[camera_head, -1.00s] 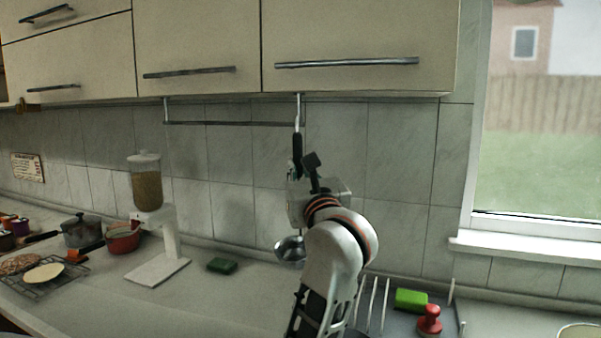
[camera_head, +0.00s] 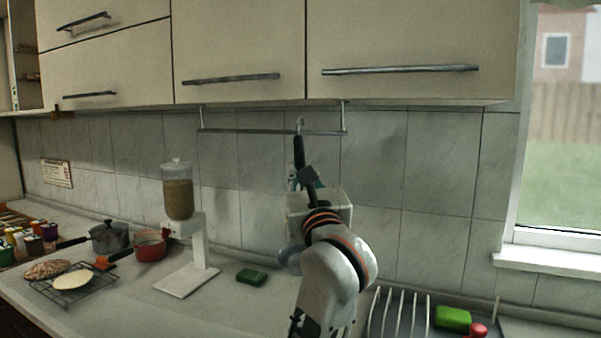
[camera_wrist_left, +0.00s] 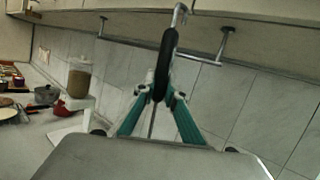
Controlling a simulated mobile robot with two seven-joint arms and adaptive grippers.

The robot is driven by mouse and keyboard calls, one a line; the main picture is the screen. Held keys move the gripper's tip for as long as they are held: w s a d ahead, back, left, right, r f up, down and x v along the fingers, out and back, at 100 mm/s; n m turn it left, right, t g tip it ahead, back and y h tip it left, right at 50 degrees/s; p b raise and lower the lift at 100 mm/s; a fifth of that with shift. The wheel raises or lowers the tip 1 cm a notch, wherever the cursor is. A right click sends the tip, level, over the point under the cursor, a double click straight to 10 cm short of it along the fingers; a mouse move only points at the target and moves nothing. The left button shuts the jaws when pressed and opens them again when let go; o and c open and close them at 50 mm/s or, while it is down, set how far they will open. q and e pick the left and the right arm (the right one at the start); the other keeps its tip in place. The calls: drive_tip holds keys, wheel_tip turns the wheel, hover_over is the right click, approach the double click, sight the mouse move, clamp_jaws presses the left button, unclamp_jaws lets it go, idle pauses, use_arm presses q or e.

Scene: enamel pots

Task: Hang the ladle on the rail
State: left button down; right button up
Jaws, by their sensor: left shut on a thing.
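The ladle (camera_head: 299,153) has a black handle with a metal hook at its top. My left gripper (camera_head: 306,180) is shut on it and holds it upright in front of the wall. In the left wrist view, the teal fingers (camera_wrist_left: 160,108) close around the lower part of the black handle (camera_wrist_left: 166,65). The rail (camera_head: 240,131) is a thin metal bar below the cabinets, between two brackets; it also shows in the left wrist view (camera_wrist_left: 130,42). The hook overlaps the rail's right part in the head view; I cannot tell whether they touch. The ladle's bowl is mostly hidden by my arm.
Cabinets (camera_head: 410,45) hang close above the rail. A dish rack (camera_head: 400,312) is at the lower right.

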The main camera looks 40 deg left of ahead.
use_arm(q)
drive_tip(key=w+a+f+b, duration=0.2)
drive_tip(key=w+a+b, duration=0.1)
drive_tip(key=w, duration=1)
drive_tip(key=shift+w+a, duration=0.15)
drive_tip(key=shift+w, duration=0.2)
idle(1.6)
drive_tip(key=shift+f, duration=0.15)
drive_tip(key=c, duration=2)
unclamp_jaws()
drive_tip(key=v, duration=1.2)
drive_tip(key=shift+s, duration=0.1)
